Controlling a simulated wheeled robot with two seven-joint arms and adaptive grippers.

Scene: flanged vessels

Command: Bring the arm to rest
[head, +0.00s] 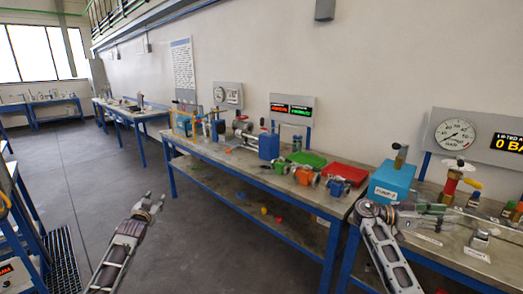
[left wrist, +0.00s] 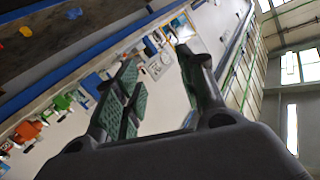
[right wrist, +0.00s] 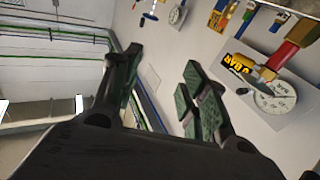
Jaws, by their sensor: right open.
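My left gripper (head: 152,203) is held over the open floor, in front of the long workbench (head: 228,160). In the left wrist view its fingers (left wrist: 160,82) are spread with nothing between them. My right gripper (head: 440,216) is in front of the right-hand bench, near the blue pump box (head: 392,182); the head view does not show whether it touches anything there. In the right wrist view its fingers (right wrist: 162,78) are apart and empty.
A red tray (head: 345,172), a green tray (head: 307,159) and flanged parts (head: 305,176) stand on the long workbench. A red-and-brass valve (head: 452,182) and a pressure gauge (head: 455,135) are at the right. The grey floor (head: 95,175) at the left is clear.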

